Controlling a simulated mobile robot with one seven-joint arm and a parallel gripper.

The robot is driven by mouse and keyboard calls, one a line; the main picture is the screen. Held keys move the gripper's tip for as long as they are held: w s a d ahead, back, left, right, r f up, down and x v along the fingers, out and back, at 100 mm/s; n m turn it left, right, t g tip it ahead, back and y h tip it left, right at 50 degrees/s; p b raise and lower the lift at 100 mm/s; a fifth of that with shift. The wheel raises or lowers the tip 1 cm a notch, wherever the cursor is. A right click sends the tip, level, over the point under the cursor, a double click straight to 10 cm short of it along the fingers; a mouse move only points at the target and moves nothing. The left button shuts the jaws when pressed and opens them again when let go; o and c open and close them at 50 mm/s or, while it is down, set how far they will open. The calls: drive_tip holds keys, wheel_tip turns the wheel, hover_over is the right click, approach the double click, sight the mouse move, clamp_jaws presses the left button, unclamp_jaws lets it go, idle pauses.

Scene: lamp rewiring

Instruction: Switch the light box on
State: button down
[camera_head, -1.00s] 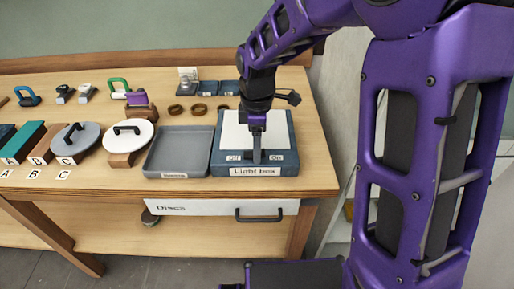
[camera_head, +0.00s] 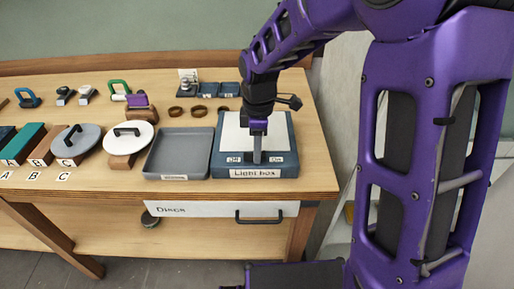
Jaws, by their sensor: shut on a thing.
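The light box (camera_head: 284,172) is a dark blue-grey box with a pale top panel (camera_head: 236,135) and a "Light box" label on its front. It stands at the right end of the bench. Two small labels sit on its front edge, an off label (camera_head: 234,159) at left and an on label (camera_head: 277,159) at right. My gripper (camera_head: 257,157) points down between these labels with its fingers shut. The switch there is hidden by the fingers, so its position cannot be told. The pale panel looks unlit.
An empty grey tray (camera_head: 180,152) stands close to the left of the light box. Discs with handles, such as a white one (camera_head: 129,137), sit further left. A drawer labelled "Discs" (camera_head: 205,209) is below.

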drive_tip(key=shift+d+y+p, duration=0.3)
drive_tip(key=shift+y+p, duration=0.15)
drive_tip(key=shift+y, duration=0.15)
drive_tip(key=shift+d+f+y, duration=0.1)
drive_tip(key=shift+f+y, duration=0.05)
drive_tip(key=shift+y, duration=0.55)
drive_tip(key=shift+d+f+y, duration=0.1)
drive_tip(key=shift+y, duration=0.6)
drive_tip(key=c, duration=0.6)
unclamp_jaws()
drive_tip(key=shift+c, duration=0.2)
drive_tip(key=p+v, duration=0.1)
drive_tip(key=v, duration=1.6)
drive_tip(key=shift+s+r+p, duration=0.15)
drive_tip(key=shift+r+p, duration=0.1)
drive_tip(key=shift+p, duration=0.15)
